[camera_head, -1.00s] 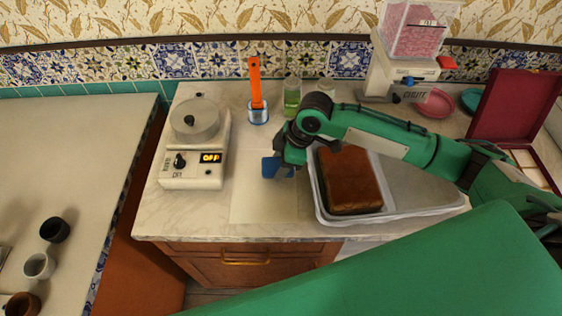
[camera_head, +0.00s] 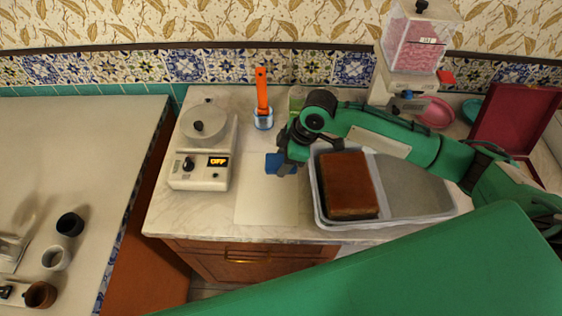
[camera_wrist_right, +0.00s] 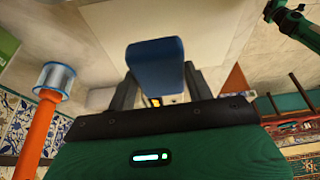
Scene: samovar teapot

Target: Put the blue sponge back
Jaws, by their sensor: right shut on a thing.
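The blue sponge (camera_head: 279,164) is held in my right gripper (camera_head: 284,160), above the pale square mat (camera_head: 266,205) on the marble counter. In the right wrist view the blue sponge (camera_wrist_right: 156,66) sits between the two dark fingers of the right gripper (camera_wrist_right: 158,82), with the pale mat (camera_wrist_right: 190,22) beyond it. My left gripper does not show in either view.
A white device with an "OFF" display (camera_head: 203,160) stands left of the mat. An orange-handled tool (camera_head: 262,92) stands in a glass behind it. A tray (camera_head: 420,210) with a brown block (camera_head: 347,185) lies to the right. Cups (camera_head: 70,224) stand on the left counter.

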